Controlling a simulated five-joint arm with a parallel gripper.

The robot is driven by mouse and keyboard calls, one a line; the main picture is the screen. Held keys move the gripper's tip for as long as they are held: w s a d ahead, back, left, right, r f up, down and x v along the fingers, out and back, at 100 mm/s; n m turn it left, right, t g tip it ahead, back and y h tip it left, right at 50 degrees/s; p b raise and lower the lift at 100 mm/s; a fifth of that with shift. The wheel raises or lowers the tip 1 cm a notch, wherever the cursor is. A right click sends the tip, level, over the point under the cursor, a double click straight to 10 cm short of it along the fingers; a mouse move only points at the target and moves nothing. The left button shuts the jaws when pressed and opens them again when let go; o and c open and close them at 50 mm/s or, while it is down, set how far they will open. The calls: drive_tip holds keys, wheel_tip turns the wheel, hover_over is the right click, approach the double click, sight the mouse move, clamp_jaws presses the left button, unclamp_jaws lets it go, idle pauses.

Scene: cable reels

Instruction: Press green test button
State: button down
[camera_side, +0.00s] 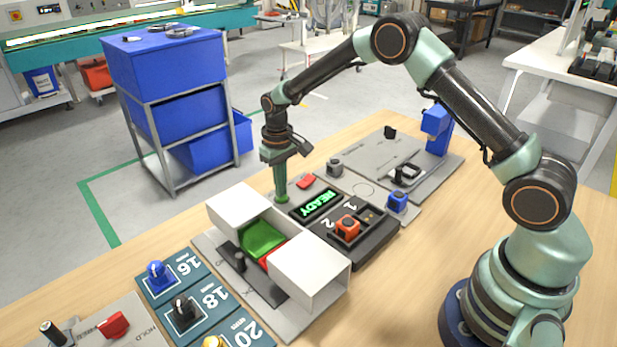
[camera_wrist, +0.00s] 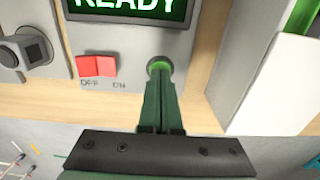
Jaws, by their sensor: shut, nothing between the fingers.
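The green test button (camera_wrist: 158,63) is a small round button on the grey panel in the wrist view, right of the red rocker switch marked OFF and ON. My gripper (camera_wrist: 160,80) is shut, with its green fingers together and their tips at the button, covering its near part. I cannot tell whether the button is pushed in. In the side view my gripper (camera_side: 281,196) points straight down onto the panel and hides the button. The green-lit READY display (camera_side: 318,204) is beside it; it also shows in the wrist view (camera_wrist: 135,8).
A white open-ended housing (camera_side: 310,268) with a green piece inside stands close to my gripper. A red rocker switch (camera_wrist: 97,66) and a dark knob (camera_wrist: 33,50) are left of the button. An orange reel (camera_side: 347,227) sits on a black tray, with a blue one (camera_side: 397,201) beyond.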

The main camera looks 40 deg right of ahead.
drive_tip(key=shift+f, duration=0.25)
drive_tip(key=shift+r, duration=3.5)
